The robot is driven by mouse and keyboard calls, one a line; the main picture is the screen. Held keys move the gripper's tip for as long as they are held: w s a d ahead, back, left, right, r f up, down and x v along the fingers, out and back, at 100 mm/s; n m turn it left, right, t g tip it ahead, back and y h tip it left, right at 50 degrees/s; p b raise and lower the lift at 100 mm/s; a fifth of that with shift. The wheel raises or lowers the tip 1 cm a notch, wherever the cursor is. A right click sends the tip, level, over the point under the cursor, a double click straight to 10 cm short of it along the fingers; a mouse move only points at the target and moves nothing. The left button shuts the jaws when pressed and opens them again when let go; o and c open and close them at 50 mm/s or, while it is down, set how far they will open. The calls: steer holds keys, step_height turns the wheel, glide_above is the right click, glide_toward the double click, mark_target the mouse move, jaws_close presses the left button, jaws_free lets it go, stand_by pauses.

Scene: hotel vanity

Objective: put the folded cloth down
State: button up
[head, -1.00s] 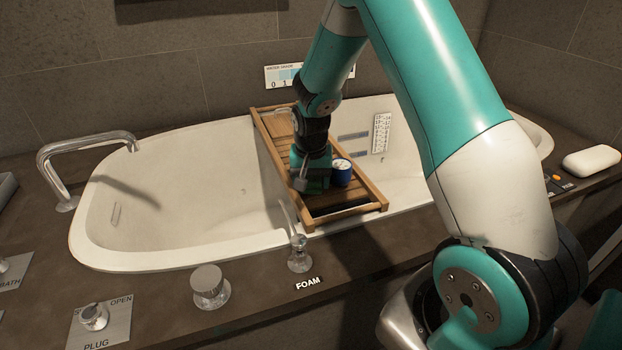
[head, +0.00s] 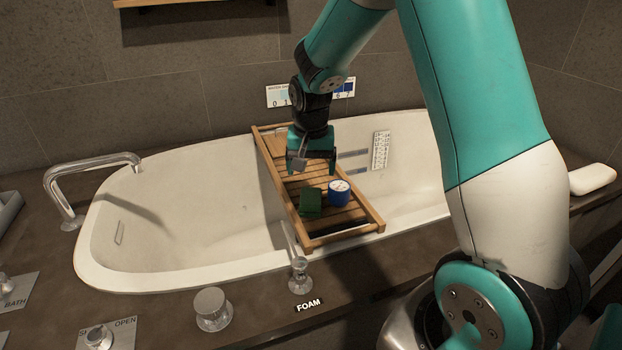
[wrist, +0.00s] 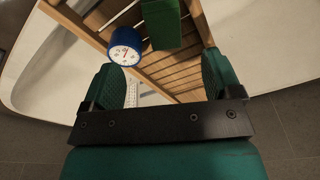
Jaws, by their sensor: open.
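The folded cloth (head: 311,203) is a small dark green block lying on the slatted wooden bath tray (head: 377,212), next to a blue round item with a white dial face (head: 339,193). In the wrist view the green cloth (wrist: 161,24) lies on the slats, beyond my fingertips and apart from them. My gripper (head: 312,168) is above the tray, behind the cloth in the head view. Its two fingers stand apart with nothing between them; they also show in the wrist view (wrist: 170,80).
The tray spans the white bathtub (head: 190,215). A chrome spout (head: 90,170) is at the left rim. A foam lever (head: 298,272) and a round knob (head: 212,309) stand on the front ledge. A white soap-like block (head: 592,179) lies at the right.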

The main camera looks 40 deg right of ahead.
steer(key=s+a+r+n+y, duration=0.1)
steer(key=s+a+r+n, duration=0.25)
steer(key=a, duration=0.25)
steer(key=s+a+r+n+y, duration=0.1)
steer(key=s+a+r+n, duration=0.2)
steer(key=s+a+r, duration=0.25)
steer(key=s+a+r+n+y, duration=0.1)
steer(key=s+a+n, duration=0.3)
steer(key=s, duration=0.4)
steer(key=s+a+r+n+g+y, duration=0.1)
steer(key=s+a+r+n+y, duration=0.1)
steer(key=s+a, duration=0.4)
steer(key=shift+s+a+r+n, duration=0.4)
steer(key=shift+s+r+n, duration=0.1)
steer(key=shift+s+n, duration=0.75)
steer(key=shift+r, duration=0.1)
step_height(320, 180, up, 22)
steer(key=p, duration=2.2)
steer(key=shift+f, duration=0.2)
steer(key=shift+w, duration=0.1)
